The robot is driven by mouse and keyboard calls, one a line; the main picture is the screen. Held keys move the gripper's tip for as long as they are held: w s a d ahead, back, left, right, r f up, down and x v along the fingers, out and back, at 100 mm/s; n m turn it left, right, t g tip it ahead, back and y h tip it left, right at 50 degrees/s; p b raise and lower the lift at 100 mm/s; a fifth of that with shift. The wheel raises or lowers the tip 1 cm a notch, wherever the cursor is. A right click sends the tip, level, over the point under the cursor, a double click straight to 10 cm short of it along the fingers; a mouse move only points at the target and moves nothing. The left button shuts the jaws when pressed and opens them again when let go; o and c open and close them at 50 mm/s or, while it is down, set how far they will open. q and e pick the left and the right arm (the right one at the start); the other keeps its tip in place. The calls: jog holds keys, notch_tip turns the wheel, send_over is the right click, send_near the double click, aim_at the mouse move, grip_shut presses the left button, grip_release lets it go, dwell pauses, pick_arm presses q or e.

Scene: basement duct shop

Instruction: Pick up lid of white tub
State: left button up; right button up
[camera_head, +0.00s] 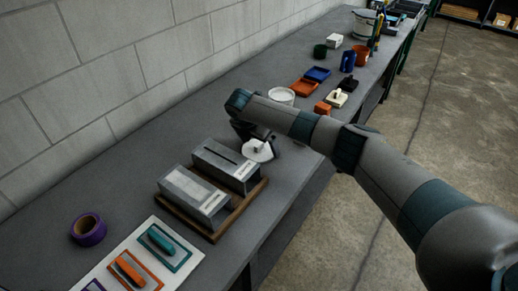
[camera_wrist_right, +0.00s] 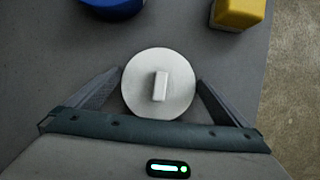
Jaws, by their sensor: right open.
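The lid (camera_wrist_right: 160,105) is a white disc with a small upright block-shaped knob in its middle. In the head view the lid (camera_head: 258,154) lies near the bench's front edge, just right of the grey boxes. My right gripper (camera_wrist_right: 158,82) is open, with one finger on each side of the lid in the wrist view. I cannot tell whether the fingers touch its rim. In the head view my right gripper (camera_head: 258,134) is over the lid and partly hides it. A white round tub (camera_head: 281,96) stands just behind my right arm. My left gripper is out of view.
Two grey boxes (camera_head: 195,195) sit in a wooden tray left of the lid. An orange block (camera_head: 322,108) is beyond my arm. The wrist view shows a blue round object (camera_wrist_right: 112,8) and a yellow block (camera_wrist_right: 238,14) ahead. A block wall (camera_head: 110,70) backs the bench.

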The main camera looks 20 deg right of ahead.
aim_at(259, 143)
jog(key=c, duration=0.7)
jog(key=shift+r, duration=0.15)
jog(key=shift+r+b, duration=0.4)
jog(key=shift+r, duration=0.15)
notch_tip(259, 143, up, 2)
jog(key=shift+w+r+b, duration=0.1)
jog(key=shift+r+b, duration=0.15)
jog(key=shift+b, duration=0.4)
jog(key=s+d+r+b, duration=0.3)
jog(key=s+d+r, duration=0.3)
jog(key=d, duration=0.3)
jog(key=shift+s+d+r, duration=0.25)
jog(key=shift+d+r, duration=0.15)
jog(key=shift+r, duration=0.15)
jog(key=shift+f, duration=0.1)
